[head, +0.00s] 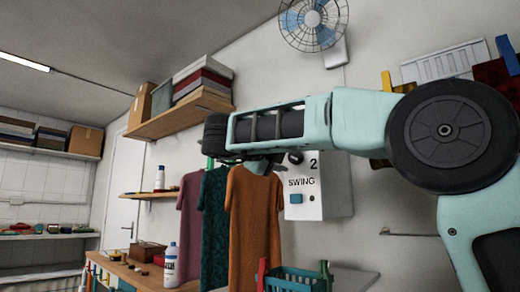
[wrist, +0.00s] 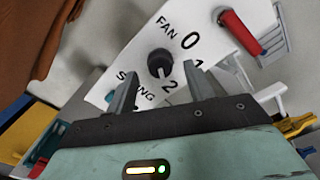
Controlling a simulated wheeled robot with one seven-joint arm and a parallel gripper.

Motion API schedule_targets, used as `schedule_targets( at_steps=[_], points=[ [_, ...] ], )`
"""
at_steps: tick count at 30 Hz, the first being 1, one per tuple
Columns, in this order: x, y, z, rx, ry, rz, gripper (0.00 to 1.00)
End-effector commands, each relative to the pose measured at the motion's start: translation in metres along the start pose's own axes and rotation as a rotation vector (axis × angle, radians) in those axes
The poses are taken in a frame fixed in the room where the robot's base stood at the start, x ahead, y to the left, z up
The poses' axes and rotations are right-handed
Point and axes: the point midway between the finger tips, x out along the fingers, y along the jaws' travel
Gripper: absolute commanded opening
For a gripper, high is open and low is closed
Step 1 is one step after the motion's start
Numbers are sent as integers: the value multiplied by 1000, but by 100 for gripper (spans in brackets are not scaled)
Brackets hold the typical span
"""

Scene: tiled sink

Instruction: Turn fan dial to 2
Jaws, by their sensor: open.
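The fan dial (wrist: 160,63) is a black round knob on a white control box (head: 326,195). In the wrist view it sits below the word FAN, with 0, 1 and 2 around it. Its ridge seems to point down toward the 2, but I cannot tell its exact setting. My gripper (wrist: 161,84) is open, one finger on each side of the dial and apart from it. The right finger is close to the 1. In the head view my arm hides part of the box, and the dial (head: 295,157) shows just below it.
A blue-bladed wall fan (head: 313,20) hangs above. The box also has a blue SWING button (head: 296,198). Hanging shirts (head: 253,225) are just left of the box. A teal basket (head: 294,280) stands below. A red-handled object (wrist: 240,32) is right of the dial.

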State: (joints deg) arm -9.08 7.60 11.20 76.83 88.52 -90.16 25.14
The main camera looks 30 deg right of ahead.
Motion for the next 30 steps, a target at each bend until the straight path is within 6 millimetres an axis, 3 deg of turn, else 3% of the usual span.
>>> schedule_targets(
  at_steps=[12,18,24,30],
  points=[
    [-97,1,1,-2,-5,4,53],
    [-135,1,0,-1,-4,3,53],
    [-155,0,0,0,-1,3,53],
    [-158,1,0,0,-1,2,53]
  ],
)
